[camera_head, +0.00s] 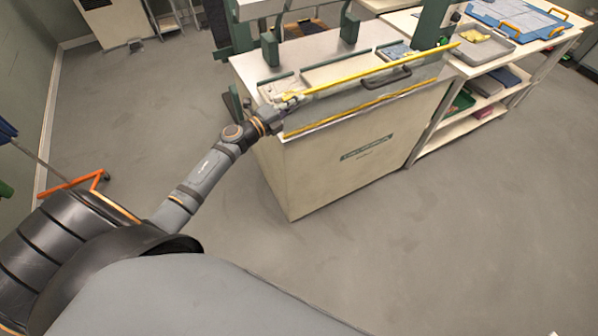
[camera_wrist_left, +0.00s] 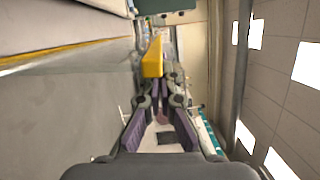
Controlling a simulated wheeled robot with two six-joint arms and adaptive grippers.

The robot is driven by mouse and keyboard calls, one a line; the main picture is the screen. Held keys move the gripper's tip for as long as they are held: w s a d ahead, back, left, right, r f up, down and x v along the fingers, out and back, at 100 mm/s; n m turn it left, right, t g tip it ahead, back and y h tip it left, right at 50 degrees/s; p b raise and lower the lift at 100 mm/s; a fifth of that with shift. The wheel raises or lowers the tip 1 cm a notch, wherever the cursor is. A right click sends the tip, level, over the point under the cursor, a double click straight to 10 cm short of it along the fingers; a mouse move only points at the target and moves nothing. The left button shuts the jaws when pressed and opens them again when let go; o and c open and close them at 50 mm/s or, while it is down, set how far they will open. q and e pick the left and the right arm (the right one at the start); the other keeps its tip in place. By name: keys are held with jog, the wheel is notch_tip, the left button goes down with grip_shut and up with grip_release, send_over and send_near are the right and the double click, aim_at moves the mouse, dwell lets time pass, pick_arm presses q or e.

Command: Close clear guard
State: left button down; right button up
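The clear guard (camera_head: 345,99) is a see-through panel on the front of the cream machine cabinet, with a yellow strip along its upper edge (camera_head: 385,68) and another along its lower edge. A black handle (camera_head: 385,79) is on it. The panel slants outward over the cabinet's front. My left gripper (camera_head: 291,97) is at the left end of the upper strip. In the left wrist view the yellow strip (camera_wrist_left: 153,57) ends right at the fingertips of my left gripper (camera_wrist_left: 162,84). I cannot tell whether the fingers are around it or only touching. My right gripper is out of view.
The cabinet (camera_head: 340,165) has a worktop with trays and green posts (camera_head: 350,28). A shelf table (camera_head: 475,120) with a grey tray (camera_head: 485,42) and blue board (camera_head: 520,18) stands at the right. An orange-framed cart (camera_head: 75,187) is at the left. The floor in front is clear.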

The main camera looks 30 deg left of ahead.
pick_arm(q)
jog(key=shift+w+a+b, duration=0.3)
jog(key=shift+w+a, duration=0.3)
jog(key=shift+a, duration=0.2)
jog(key=shift+w+a, duration=0.1)
jog(key=shift+a, duration=0.05)
jog(key=shift+r, duration=0.2)
